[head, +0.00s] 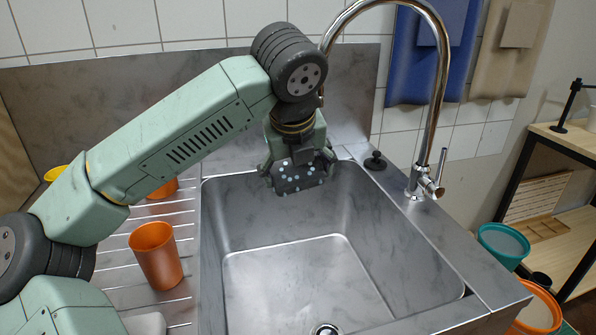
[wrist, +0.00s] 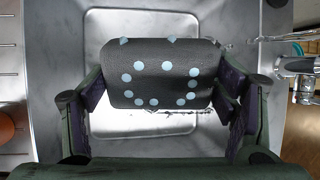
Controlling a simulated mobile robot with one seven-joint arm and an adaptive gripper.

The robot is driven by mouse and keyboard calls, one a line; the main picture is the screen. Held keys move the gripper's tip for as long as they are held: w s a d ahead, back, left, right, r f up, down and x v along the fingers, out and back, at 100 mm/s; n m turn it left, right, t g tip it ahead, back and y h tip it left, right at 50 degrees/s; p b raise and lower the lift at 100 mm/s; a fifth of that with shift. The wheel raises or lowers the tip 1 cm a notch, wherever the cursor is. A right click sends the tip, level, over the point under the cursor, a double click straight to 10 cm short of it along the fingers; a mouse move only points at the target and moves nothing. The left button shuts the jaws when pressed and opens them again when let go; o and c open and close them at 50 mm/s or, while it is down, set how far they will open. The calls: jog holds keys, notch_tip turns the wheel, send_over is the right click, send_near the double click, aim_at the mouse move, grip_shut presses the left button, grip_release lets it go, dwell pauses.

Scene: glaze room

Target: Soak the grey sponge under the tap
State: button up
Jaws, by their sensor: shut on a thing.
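A dark grey sponge with pale blue dots (head: 299,180) is between the fingers of my gripper (head: 296,170). It fills the middle of the wrist view (wrist: 160,76), with a finger pressed on each side. My gripper is shut on it and holds it over the far part of the steel sink basin (head: 300,272). The chrome tap (head: 440,70) stands on the rim at the right and its neck arches left. The end of its spout is hidden behind my arm in the head view. I see no clear stream of water.
An orange cup (head: 156,256) stands on the ribbed drainboard (head: 184,218) left of the basin; another orange thing is partly behind my arm. A black knob-like thing (head: 375,161) sits on the rim near the tap. A teal bucket (head: 502,243) is at the right. The basin floor is clear.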

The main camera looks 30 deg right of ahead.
jog(key=s+a+b, duration=0.2)
jog(key=s+a, duration=0.1)
jog(key=s, duration=0.2)
jog(key=shift+a, duration=0.2)
jog(key=shift+s, duration=0.1)
dwell(1.3)
jog(key=s+a+r, duration=0.3)
jog(key=s+r, duration=0.1)
jog(key=shift+p, duration=0.4)
jog(key=shift+d, duration=0.1)
dwell(0.7)
